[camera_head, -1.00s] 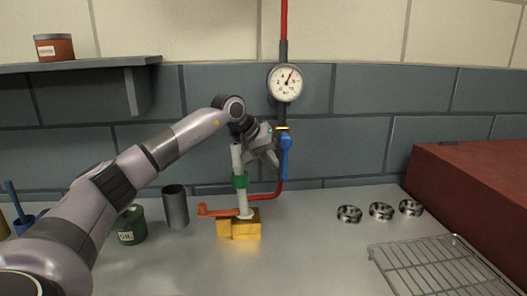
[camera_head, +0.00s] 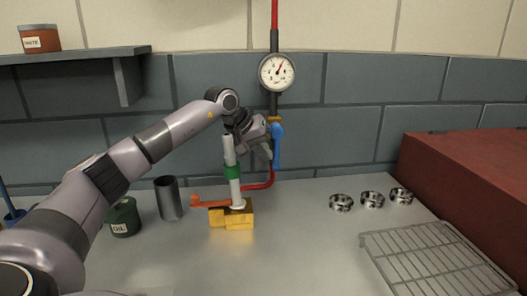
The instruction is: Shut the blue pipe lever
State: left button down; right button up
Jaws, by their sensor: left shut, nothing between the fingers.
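The blue pipe lever (camera_head: 277,147) is on the pipe at the back wall, just below the round gauge (camera_head: 277,72). It hangs down, roughly in line with the upright pipe (camera_head: 273,103). My left gripper (camera_head: 267,152) is shut and empty, with its fingertips at the lever's left side. I cannot tell whether the fingers touch the lever. The pipe's red lower part (camera_head: 262,184) bends left below the lever. My right gripper is not in view.
A white post (camera_head: 233,185) with a green band stands on a yellow block (camera_head: 232,218) with an orange handle (camera_head: 208,203), in front of the pipe. A grey cup (camera_head: 168,199) and green oil tin (camera_head: 124,219) stand left. Metal rings (camera_head: 341,202), a wire rack (camera_head: 430,250) and a red box (camera_head: 470,180) are right.

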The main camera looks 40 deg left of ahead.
pick_arm(q)
jog(key=shift+w+d+f+p, duration=0.25)
jog(key=shift+w+d+p, duration=0.05)
jog(key=shift+p, duration=0.15)
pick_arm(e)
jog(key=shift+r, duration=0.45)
pick_arm(q)
jog(key=shift+w+d+f+p, duration=0.3)
jog(key=shift+w+d+p, duration=0.25)
jog(key=shift+w, duration=0.2)
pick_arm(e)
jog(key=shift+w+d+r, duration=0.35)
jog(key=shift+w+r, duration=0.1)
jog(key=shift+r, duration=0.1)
pick_arm(q)
jog(key=shift+r, duration=0.1)
jog(key=v, duration=0.7)
jog(key=shift+b, duration=0.45)
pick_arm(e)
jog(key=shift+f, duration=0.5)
